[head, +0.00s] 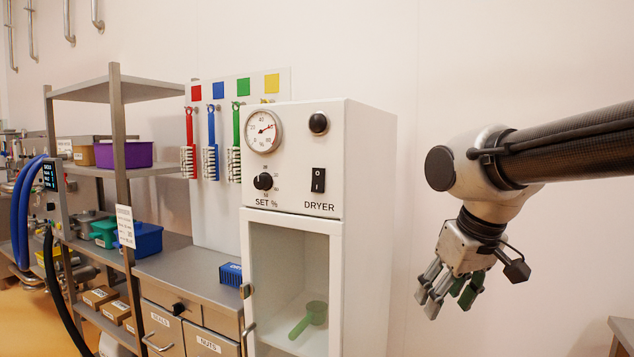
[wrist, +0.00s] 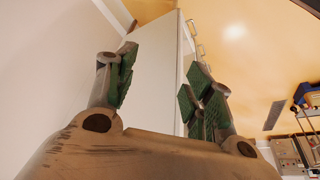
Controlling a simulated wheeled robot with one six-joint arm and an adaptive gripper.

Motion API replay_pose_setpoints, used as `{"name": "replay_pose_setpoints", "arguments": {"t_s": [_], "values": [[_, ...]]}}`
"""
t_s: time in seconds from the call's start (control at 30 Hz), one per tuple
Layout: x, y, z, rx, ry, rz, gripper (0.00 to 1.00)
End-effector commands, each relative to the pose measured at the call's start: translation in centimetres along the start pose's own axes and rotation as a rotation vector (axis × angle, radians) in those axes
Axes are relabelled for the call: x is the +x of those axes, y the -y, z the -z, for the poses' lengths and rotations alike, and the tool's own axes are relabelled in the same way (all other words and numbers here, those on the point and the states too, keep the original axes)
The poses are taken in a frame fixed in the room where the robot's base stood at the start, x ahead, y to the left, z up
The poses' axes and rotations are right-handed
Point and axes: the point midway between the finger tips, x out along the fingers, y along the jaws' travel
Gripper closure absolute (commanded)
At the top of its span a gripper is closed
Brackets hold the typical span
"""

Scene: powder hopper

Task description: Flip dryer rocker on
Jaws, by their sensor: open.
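The white dryer cabinet (head: 366,230) stands in the middle of the head view. Its black rocker (head: 318,180), marked I and O, sits on the front panel above the DRYER label; which side is pressed is too small to tell. My gripper (head: 448,294) hangs to the right of the cabinet, pointing down, apart from it and lower than the rocker. It is open and empty. In the wrist view my gripper (wrist: 160,95) shows its green-padded fingers spread, with a pale cabinet side (wrist: 157,75) beyond them. The rocker is not visible in the wrist view.
The panel also has a dial gauge (head: 263,132), a SET % knob (head: 263,181) and a black round knob (head: 318,123). A green scoop (head: 309,319) lies inside the cabinet. Coloured brushes (head: 211,145) hang at left beside a steel shelf (head: 118,130).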

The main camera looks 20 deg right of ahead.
Motion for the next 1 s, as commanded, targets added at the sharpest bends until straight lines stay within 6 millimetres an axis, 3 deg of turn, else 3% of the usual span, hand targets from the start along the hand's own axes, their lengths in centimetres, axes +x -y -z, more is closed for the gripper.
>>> {"name": "replay_pose_setpoints", "arguments": {"t_s": [0.03,0.17,0.27,0.4,0.57,0.77,0.9,1.0], "values": [[0.0,0.1,0.0,-0.003,0.0,0.001,0.61],[0.3,1.1,0.3,-0.049,0.009,0.019,0.84],[1.3,2.9,0.7,-0.131,0.047,0.048,1.0],[1.6,7.2,3.5,-0.31,0.081,0.092,1.0],[0.3,13.0,8.0,-0.606,0.109,0.087,1.0],[-3.1,21.3,13.1,-1.16,0.133,0.009,1.0],[-7.0,27.0,16.6,-1.62,0.159,-0.113,1.0],[-10.3,28.8,19.1,-1.882,0.207,-0.217,1.0]]}}
